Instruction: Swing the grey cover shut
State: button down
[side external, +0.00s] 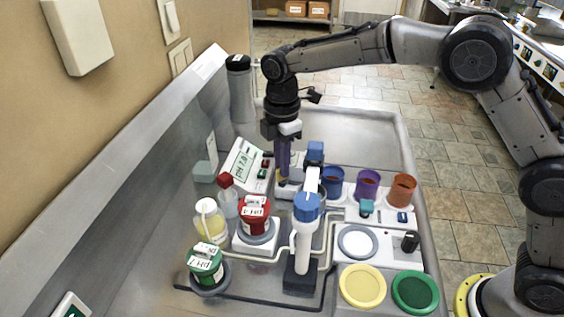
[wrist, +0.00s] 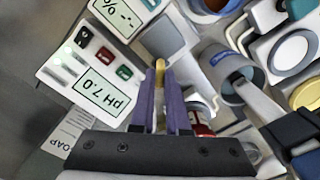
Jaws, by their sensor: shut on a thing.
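My gripper (side external: 283,180) points down behind the white stand, beside the meter. Its purple fingers (wrist: 163,98) are shut on a small yellow piece (wrist: 160,65), which shows between the tips; it also shows low at the fingertips in the side view (side external: 281,182). A flat grey panel (wrist: 174,36), which looks like the grey cover, lies just beyond the fingertips in the wrist view. I cannot tell how the yellow piece joins it, or how far open it stands. In the side view my fingers and nearby fittings largely hide that spot.
The pH meter (side external: 242,164) stands close left of my gripper. The tall white stand with a blue top (side external: 306,207) rises in front. Blue, purple and orange cups (side external: 403,190) stand to the right. The sink tray behind (side external: 350,130) is bare.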

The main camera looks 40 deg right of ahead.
jog(key=shift+r+n, duration=0.15)
jog(key=shift+n, duration=0.15)
dwell(0.4)
jog(key=c, duration=0.9)
grip_release()
notch_tip(320, 180, up, 14)
jog(key=shift+f, duration=0.2)
